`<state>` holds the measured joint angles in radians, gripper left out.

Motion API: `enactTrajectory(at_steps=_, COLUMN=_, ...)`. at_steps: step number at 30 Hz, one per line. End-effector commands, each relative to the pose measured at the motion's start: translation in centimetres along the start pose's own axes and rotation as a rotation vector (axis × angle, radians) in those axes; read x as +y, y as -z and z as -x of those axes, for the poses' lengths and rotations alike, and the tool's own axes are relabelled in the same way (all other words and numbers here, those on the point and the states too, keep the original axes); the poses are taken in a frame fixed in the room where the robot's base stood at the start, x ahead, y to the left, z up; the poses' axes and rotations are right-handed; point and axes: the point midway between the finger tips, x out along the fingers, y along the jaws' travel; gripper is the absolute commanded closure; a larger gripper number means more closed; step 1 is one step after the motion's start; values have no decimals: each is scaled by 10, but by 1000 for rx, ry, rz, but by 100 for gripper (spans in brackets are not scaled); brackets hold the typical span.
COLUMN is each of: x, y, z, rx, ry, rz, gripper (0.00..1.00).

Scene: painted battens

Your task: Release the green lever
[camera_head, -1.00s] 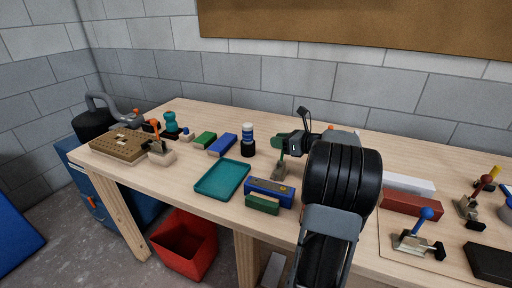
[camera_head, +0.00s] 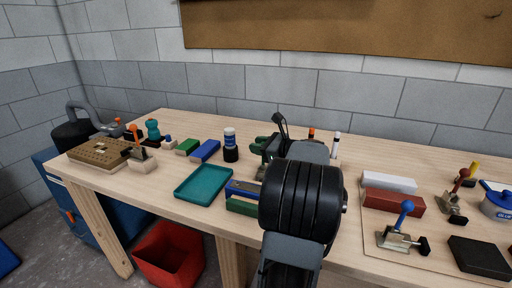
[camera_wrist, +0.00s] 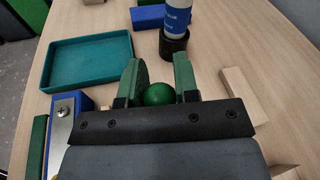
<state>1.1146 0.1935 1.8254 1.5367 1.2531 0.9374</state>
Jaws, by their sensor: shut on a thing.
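The green lever shows in the wrist view as a round green knob (camera_wrist: 158,94) between the two green fingers of my gripper (camera_wrist: 158,80). My gripper is shut on this knob. In the head view my gripper (camera_head: 264,150) is low over the bench, behind my arm. The lever's shaft and base are hidden there by my arm. A blue batten (camera_head: 243,188) with a metal plate, also in the wrist view (camera_wrist: 62,128), lies close by on the left, with a green batten (camera_head: 241,207) in front of it.
A teal tray (camera_head: 203,184) and a bottle in a black holder (camera_head: 230,147) stand left of my gripper. A wooden block (camera_wrist: 243,92) lies to its right in the wrist view. A blue-knobbed lever (camera_head: 404,222) and a red block (camera_head: 392,202) are at the right.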

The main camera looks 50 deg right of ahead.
Motion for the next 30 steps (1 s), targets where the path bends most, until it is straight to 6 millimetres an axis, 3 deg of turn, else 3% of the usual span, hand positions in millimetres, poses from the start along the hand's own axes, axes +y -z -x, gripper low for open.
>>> enactTrajectory(at_steps=4, x=2, y=5, z=0, rx=7, ry=-3, rz=-7, gripper=100)
enactTrajectory(at_steps=5, x=2, y=5, z=0, rx=7, ry=-4, rz=-7, gripper=68)
enactTrajectory(at_steps=12, x=3, y=2, z=-2, rx=3, ry=-7, rz=-4, gripper=46)
enactTrajectory(at_steps=22, x=2, y=0, z=3, rx=0, ry=-7, rz=-2, gripper=46)
enactTrajectory(at_steps=30, x=1, y=-1, z=50, rx=1, ry=-3, rz=-2, gripper=46)
